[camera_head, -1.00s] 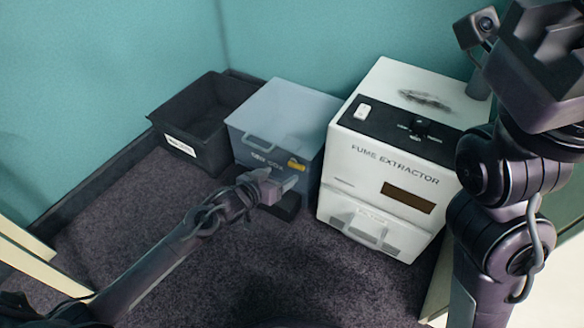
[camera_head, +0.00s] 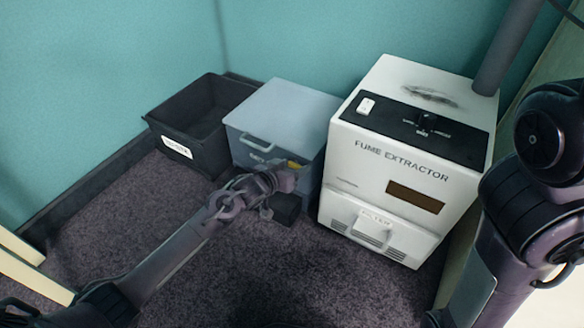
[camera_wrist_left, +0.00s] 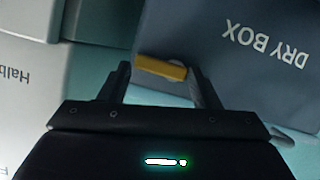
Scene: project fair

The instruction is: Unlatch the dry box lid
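The dry box (camera_head: 285,110) is a blue-grey box with a flat closed lid and a front handle, standing on the carpet between a black bin and the fume extractor. Its yellow latch (camera_wrist_left: 162,68) shows in the left wrist view beside the DRY BOX lettering. My left gripper (camera_wrist_left: 160,82) is open, with its two fingers on either side of the latch; I cannot tell if they touch it. In the head view my left gripper (camera_head: 285,182) is at the box's front and covers part of the latch. My right gripper is out of view; only its arm shows at the right.
The white fume extractor (camera_head: 400,160) stands close on the right of the dry box. An open black bin (camera_head: 190,140) stands on the left. The teal wall is behind. The carpet (camera_head: 270,270) in front is clear.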

